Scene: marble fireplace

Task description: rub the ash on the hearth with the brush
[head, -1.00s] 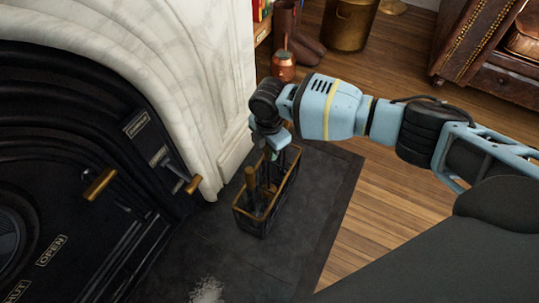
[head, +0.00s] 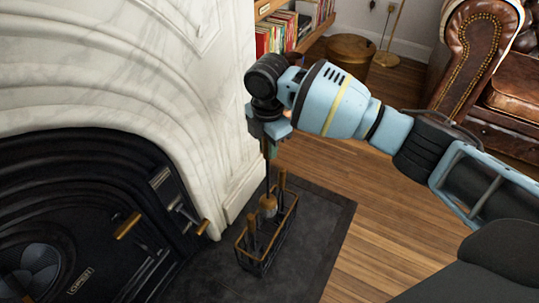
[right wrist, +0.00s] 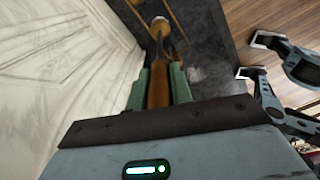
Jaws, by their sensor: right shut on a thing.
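My right gripper (head: 269,130) is shut on the brush's handle above the tool stand (head: 240,250). The brush (head: 268,206) hangs upright with its shaft down and its tan head at the stand's upper part. I cannot tell whether the head is clear of the rim. In the right wrist view, the wooden handle (right wrist: 158,88) sits between my green finger pads.
The white marble surround (head: 215,110) rises close to the left of my right gripper. The black fireplace front (head: 100,190) has brass-ended handles (head: 128,226). Wooden floor (head: 385,205) is open to the right.

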